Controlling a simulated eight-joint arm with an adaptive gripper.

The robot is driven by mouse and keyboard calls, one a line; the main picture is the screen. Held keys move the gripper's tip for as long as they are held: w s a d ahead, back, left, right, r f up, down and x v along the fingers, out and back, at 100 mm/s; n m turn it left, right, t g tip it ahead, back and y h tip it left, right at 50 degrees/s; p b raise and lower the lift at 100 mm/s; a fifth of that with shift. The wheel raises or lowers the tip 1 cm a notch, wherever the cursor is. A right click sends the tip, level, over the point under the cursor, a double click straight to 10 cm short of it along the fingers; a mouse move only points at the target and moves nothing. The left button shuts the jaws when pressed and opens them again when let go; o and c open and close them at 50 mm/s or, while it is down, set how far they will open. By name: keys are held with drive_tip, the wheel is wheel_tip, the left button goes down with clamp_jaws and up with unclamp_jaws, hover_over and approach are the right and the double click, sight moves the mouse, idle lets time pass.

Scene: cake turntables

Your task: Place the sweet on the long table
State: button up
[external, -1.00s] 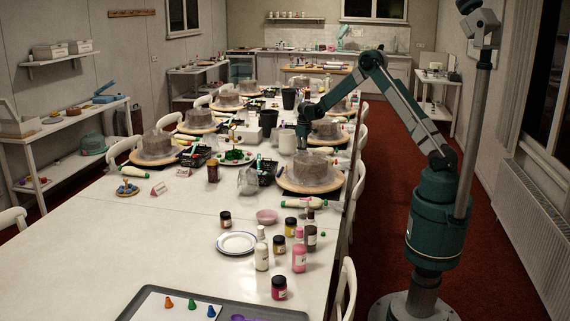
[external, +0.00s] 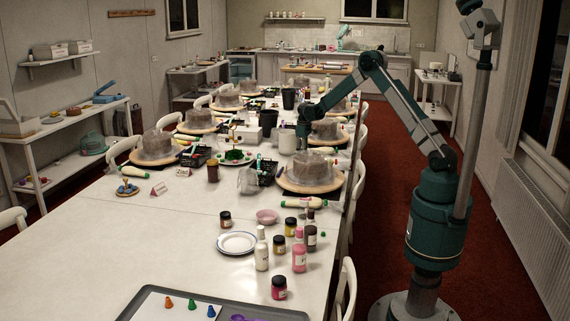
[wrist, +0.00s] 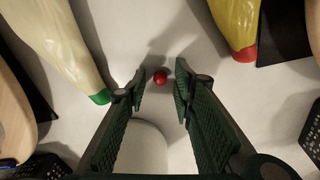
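A small round red sweet (wrist: 160,77) lies on the white surface of the long table, seen in the wrist view. My gripper (wrist: 160,92) is open, with one green-black finger on each side of the picture's middle. The sweet shows in the gap between the fingertips, slightly beyond them; no finger appears to touch it. In the external view my gripper (external: 303,138) points down over the far half of the long table (external: 150,245), among the cakes. The sweet cannot be made out there.
In the wrist view, a pale piping bag with a green tip (wrist: 62,45) lies left and a yellow one with a red tip (wrist: 235,25) lies right. A white round object (wrist: 140,150) is below the fingers. Cakes on turntables (external: 310,170) crowd around; the near table is clearer.

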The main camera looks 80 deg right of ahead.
wheel_tip(320, 180, up, 12)
drive_tip(key=p, duration=0.1)
drive_tip(key=shift+r+p, duration=0.15)
drive_tip(key=shift+p, duration=0.25)
idle(0.7)
drive_tip(key=a+r+t, duration=0.1)
drive_tip(key=a+r, duration=1.4)
drive_tip(key=a, duration=0.3)
drive_tip(key=s+a+r+n+t+h, duration=0.1)
drive_tip(key=s+a+r, duration=0.35)
drive_tip(key=a, duration=0.45)
drive_tip(key=s+a+r+t, duration=0.1)
drive_tip(key=s+a+r, duration=0.3)
drive_tip(key=a, duration=0.6)
drive_tip(key=s+a+r+n+t, duration=0.1)
drive_tip(key=s+a+r+t, duration=0.15)
drive_tip(key=s+a, duration=1.05)
drive_tip(key=s+a+f+n+t+y, duration=0.1)
drive_tip(key=s+a+f, duration=0.3)
drive_tip(key=s+a, duration=0.8)
drive_tip(key=shift+s+f+t, duration=0.35)
drive_tip(key=shift+f, duration=0.05)
